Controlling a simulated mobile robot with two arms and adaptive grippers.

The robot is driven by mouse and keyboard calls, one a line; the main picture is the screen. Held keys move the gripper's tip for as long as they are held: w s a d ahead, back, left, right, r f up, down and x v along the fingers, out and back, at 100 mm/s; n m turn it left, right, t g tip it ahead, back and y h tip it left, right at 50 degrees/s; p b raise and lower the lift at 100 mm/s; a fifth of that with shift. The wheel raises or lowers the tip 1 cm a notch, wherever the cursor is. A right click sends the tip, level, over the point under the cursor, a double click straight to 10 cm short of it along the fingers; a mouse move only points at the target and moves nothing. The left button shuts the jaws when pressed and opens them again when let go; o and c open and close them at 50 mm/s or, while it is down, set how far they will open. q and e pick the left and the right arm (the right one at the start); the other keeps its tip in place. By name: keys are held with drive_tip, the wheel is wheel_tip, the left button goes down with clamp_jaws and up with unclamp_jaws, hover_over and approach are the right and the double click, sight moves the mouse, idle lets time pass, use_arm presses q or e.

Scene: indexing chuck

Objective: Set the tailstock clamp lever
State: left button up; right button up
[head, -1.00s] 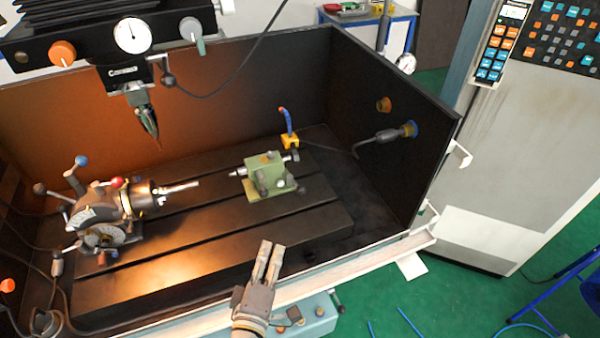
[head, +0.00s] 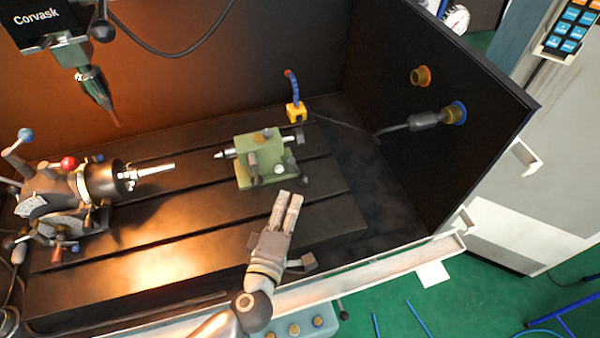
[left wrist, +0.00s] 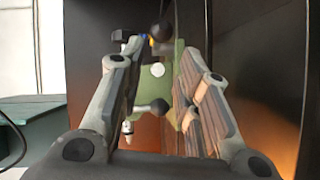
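The green tailstock (head: 259,172) stands on the slotted machine table, its pointed center facing left. Dark-knobbed levers show on it. One lever (head: 253,173) is at its front left, and a dark handwheel or knob (head: 300,138) is at its right end. My left gripper (head: 288,196) is just in front of the tailstock's right part, apart from it as far as I can tell. In the left wrist view its fingers are spread, with the green tailstock body (left wrist: 168,88) and a black ball-ended lever (left wrist: 155,107) seen between them. My right gripper is out of view.
The indexing chuck (head: 98,185) stands left on the table (head: 160,255). A yellow block with a blue hose (head: 295,110) is behind the tailstock. A spindle tool (head: 95,90) hangs upper left. Dark enclosure walls (head: 400,150) bound the back and right; a pale sill runs in front.

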use_arm(q)
drive_tip(key=x, duration=1)
drive_tip(key=shift+c, duration=0.5)
clamp_jaws()
